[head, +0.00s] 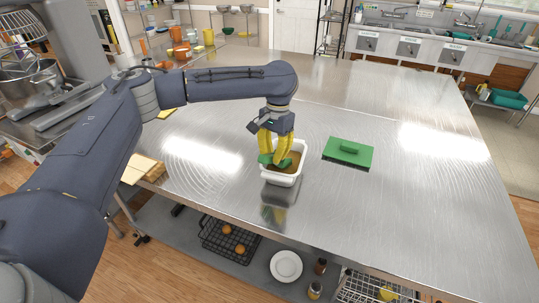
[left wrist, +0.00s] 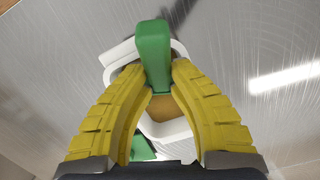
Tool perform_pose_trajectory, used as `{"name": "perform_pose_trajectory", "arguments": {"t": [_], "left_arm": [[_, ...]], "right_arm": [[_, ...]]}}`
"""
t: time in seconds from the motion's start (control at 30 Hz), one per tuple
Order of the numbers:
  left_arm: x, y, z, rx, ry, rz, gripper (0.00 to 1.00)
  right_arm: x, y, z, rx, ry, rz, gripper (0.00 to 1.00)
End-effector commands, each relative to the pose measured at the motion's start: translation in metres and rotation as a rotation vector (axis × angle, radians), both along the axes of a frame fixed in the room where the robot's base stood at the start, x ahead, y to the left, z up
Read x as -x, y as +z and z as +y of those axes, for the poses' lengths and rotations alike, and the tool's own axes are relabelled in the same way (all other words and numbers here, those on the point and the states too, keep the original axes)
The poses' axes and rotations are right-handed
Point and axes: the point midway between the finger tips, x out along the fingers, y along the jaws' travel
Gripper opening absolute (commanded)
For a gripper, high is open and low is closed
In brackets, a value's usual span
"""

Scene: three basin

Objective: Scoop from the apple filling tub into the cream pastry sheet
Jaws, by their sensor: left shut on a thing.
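The apple filling tub (head: 284,180) is a white, open tub holding brown filling, on the steel table near its front edge. It also shows in the left wrist view (left wrist: 117,53). Green also shows low at the filling, but how deep the scoop sits is hidden. I cannot clearly identify the cream pastry sheet; a pale, flat piece (head: 136,172) lies at the table's left edge beside tan blocks. My right gripper is not in view.
The table's right side is clear. A stand mixer (head: 60,90) stands at the left. A lower shelf holds a black wire basket (head: 229,241) and a white plate (head: 286,266).

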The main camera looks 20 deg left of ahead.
Motion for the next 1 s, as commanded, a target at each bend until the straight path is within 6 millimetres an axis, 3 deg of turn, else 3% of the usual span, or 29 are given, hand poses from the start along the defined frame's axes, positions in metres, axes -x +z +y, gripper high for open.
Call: {"name": "perform_pose_trajectory", "arguments": {"t": [0.7,1.0], "left_arm": [[-0.043,-0.003,-0.013,-0.003,0.001,0.002,0.0],[-0.037,-0.001,-0.01,0.027,-0.001,-0.092,0.0]], "right_arm": [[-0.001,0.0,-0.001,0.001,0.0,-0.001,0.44],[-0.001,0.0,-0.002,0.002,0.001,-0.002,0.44]]}}
